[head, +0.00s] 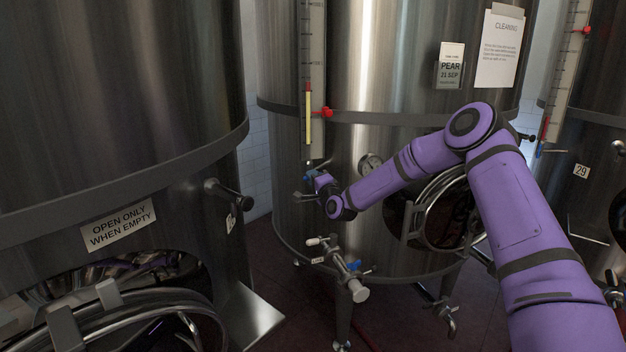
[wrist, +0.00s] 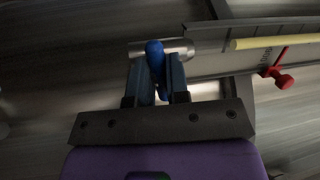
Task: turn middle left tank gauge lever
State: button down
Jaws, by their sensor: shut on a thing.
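The middle tank (head: 360,60) is a tall steel cylinder with a gauge (head: 318,70) running up its left side, part filled with yellow. A blue lever (wrist: 154,55) sits on a metal fitting (wrist: 180,48) at the gauge's lower end. My gripper (wrist: 157,80) is shut on the blue lever, with one dark finger on each side of it. In the head view my gripper (head: 313,176) is just below the gauge's bottom, and the lever cannot be made out clearly there. A red marker (head: 326,112) sticks out beside the gauge; it also shows in the wrist view (wrist: 284,80).
A large tank (head: 110,80) with an "open only when empty" sign (head: 117,223) fills the left. A valve (head: 340,265) juts out below my gripper. A round hatch (head: 440,210) is behind my arm. Another tank (head: 590,120) stands at right.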

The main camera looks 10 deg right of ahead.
jog(key=shift+d+n+g, duration=0.1)
jog(key=shift+n+g, duration=0.5)
jog(key=shift+n, duration=2.15)
jog(key=shift+d+n+g, duration=0.1)
jog(key=shift+n+g, duration=0.5)
jog(key=shift+n, duration=2.2)
jog(key=shift+n+g, duration=0.6)
jog(key=shift+n, duration=2.15)
jog(key=c, duration=1.1)
grip_release()
jog(key=v, duration=1)
jog(key=shift+s, duration=0.4)
